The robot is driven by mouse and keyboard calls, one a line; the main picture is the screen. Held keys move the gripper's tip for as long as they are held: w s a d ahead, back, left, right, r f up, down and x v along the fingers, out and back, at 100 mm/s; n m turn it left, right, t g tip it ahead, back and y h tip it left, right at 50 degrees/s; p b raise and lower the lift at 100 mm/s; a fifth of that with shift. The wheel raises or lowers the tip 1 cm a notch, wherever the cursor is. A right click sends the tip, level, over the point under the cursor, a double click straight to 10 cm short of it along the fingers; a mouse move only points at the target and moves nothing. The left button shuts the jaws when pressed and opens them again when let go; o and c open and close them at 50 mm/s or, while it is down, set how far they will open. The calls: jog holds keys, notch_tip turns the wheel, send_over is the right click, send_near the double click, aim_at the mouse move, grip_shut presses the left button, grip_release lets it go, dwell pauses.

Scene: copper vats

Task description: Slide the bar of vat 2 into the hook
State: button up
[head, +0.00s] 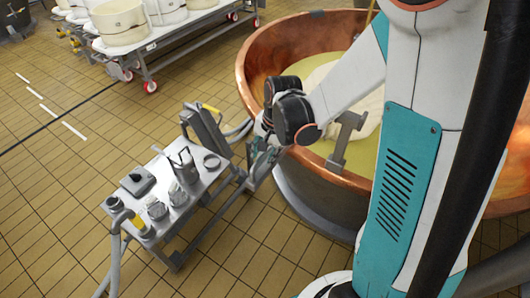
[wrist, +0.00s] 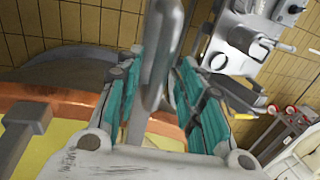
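The copper vat (head: 250,75) holds a pale yellow liquid, and its rim (wrist: 60,98) crosses the left of the wrist view. My gripper (head: 264,152) is beside the vat's outer left side, small and partly hidden by my wrist in the head view. In the wrist view my gripper's teal fingers (wrist: 161,75) are spread apart, with a grey upright bar (wrist: 160,50) showing between them. I cannot tell whether they touch it. A grey T-shaped bracket (head: 345,140) stands at the vat rim and also shows in the wrist view (wrist: 25,120). I cannot make out the hook.
A steel cart (head: 190,215) with jars, a jug (head: 185,165) and a grey box (head: 137,181) stands just left of my gripper. A wheeled rack (head: 165,45) with white tubs is at the back. Tiled floor is free on the left.

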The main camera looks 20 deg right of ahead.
grip_shut()
jog(key=shift+s+d, duration=0.25)
jog(key=shift+s, duration=0.15)
jog(key=shift+o, duration=1.1)
grip_release()
jog(key=shift+s+d, duration=0.1)
jog(key=shift+d, duration=0.05)
jog(key=shift+r, duration=0.4)
notch_tip(320, 180, up, 11)
jog(key=s+d, duration=0.1)
jog(key=s, duration=0.1)
